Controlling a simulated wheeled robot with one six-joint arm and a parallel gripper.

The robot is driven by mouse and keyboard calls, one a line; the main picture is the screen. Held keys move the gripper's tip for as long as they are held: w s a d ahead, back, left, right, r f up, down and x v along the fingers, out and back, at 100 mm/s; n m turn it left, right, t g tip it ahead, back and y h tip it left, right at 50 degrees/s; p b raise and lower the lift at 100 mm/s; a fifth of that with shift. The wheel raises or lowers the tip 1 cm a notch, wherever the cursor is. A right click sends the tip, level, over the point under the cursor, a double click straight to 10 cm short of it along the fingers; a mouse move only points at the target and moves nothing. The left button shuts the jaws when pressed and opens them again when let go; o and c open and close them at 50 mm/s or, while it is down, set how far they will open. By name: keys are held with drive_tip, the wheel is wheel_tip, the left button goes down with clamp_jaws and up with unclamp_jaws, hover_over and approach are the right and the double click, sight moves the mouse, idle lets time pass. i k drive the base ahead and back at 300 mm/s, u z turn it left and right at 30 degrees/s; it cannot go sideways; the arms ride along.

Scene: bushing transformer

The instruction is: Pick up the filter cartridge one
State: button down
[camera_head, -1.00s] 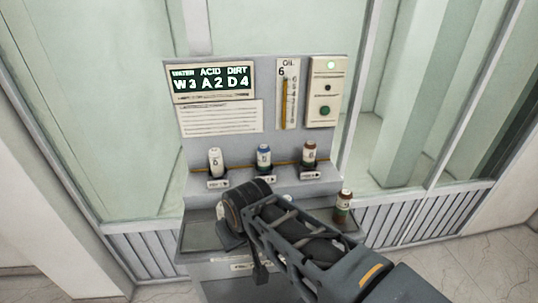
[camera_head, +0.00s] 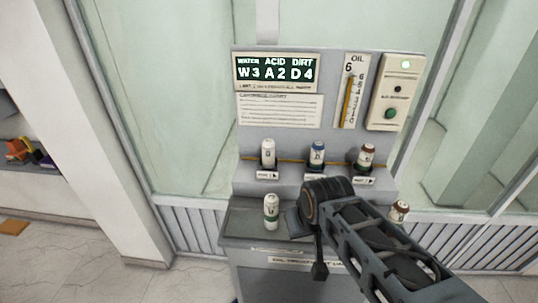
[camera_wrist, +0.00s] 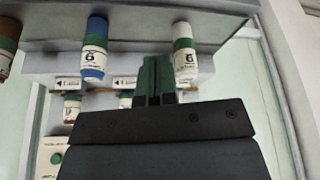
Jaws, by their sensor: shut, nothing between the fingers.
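Which cartridge is number one I cannot tell. On the front bench, a white cartridge with a green band (camera_head: 271,212) stands upright at the left, and a brown-topped one (camera_head: 399,211) stands at the right. The upside-down wrist view shows them as a white-and-green cartridge (camera_wrist: 185,55) and a brown one (camera_wrist: 8,45), with a blue-and-white one (camera_wrist: 94,50) between, hidden by my arm in the head view. My gripper (camera_wrist: 158,75) is shut and empty, between the blue and white-and-green ones in the wrist picture, apart from both. My wrist hides its fingers in the head view.
White (camera_head: 268,153), blue (camera_head: 317,153) and brown-topped (camera_head: 366,155) cartridges stand on the raised shelf behind the bench. The back panel carries a display (camera_head: 275,72), an oil gauge (camera_head: 352,92) and a button box (camera_head: 395,92). Bare bench (camera_head: 238,225) shows at the left.

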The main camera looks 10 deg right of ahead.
sight(268, 145)
drive_tip(key=u, duration=0.5)
drive_tip(key=k, duration=0.6)
drive_tip(key=u, duration=1.05)
drive_tip(key=i, duration=1.15)
drive_tip(key=z, duration=0.8)
